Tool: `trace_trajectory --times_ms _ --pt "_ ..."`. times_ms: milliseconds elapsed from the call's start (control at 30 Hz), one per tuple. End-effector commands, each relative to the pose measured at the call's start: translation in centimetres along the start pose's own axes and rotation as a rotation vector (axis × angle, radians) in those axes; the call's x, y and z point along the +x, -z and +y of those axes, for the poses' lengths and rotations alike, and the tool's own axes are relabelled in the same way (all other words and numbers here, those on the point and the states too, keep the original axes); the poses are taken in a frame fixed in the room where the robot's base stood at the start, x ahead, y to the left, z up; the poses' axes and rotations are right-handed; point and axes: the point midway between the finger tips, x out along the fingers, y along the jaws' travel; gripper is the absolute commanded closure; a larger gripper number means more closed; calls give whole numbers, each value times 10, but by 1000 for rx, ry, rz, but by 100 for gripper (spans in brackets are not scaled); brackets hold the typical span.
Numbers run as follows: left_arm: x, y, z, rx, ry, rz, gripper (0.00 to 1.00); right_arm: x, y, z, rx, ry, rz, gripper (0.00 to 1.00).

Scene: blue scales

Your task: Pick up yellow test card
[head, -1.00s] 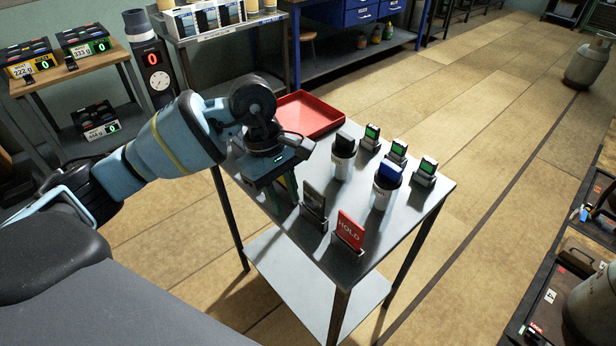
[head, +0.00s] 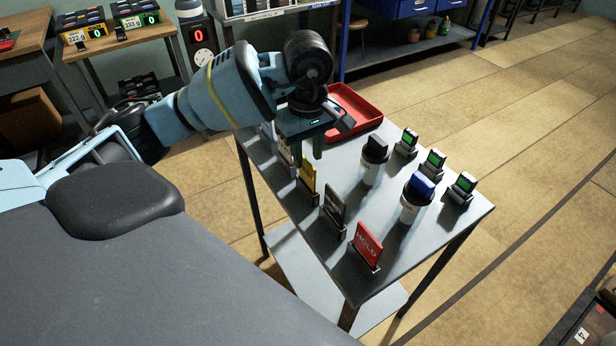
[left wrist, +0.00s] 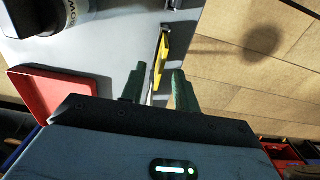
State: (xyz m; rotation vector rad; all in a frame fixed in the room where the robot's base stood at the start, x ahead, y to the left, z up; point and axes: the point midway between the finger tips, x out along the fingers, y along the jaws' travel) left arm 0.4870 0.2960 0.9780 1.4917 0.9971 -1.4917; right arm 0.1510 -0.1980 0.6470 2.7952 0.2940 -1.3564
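The yellow test card (head: 308,174) stands upright in a small dark holder on the grey metal table (head: 338,272), in a row with other cards. My left gripper (head: 307,150) points down just behind it, toward the table's far left edge. In the left wrist view the yellow card (left wrist: 162,56) shows nearly edge-on ahead of the fingertips. The two green fingers of my left gripper (left wrist: 157,82) are apart, and nothing is seen held between them. My right gripper is not in view.
A dark grey card (head: 335,204) and a red HOLD card (head: 368,243) stand in front of the yellow one. A pale card stands behind it, partly hidden. Two cups (head: 373,165) (head: 411,208) and several small green-screen devices stand to the right. A red tray (head: 352,112) lies at the back.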

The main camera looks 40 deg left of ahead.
Motion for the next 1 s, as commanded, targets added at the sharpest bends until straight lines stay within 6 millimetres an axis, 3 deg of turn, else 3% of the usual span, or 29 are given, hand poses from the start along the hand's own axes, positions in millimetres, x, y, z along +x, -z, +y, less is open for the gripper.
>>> trace_trajectory --times_ms 300,633,933,1000 --pt "17 0 -1 0 1 -1 69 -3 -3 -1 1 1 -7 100" --pt "58 0 -2 0 1 0 69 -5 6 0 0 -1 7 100" --pt "63 0 -2 1 -1 0 69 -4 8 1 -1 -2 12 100" --pt "63 0 -2 1 -1 0 77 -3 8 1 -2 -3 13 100"
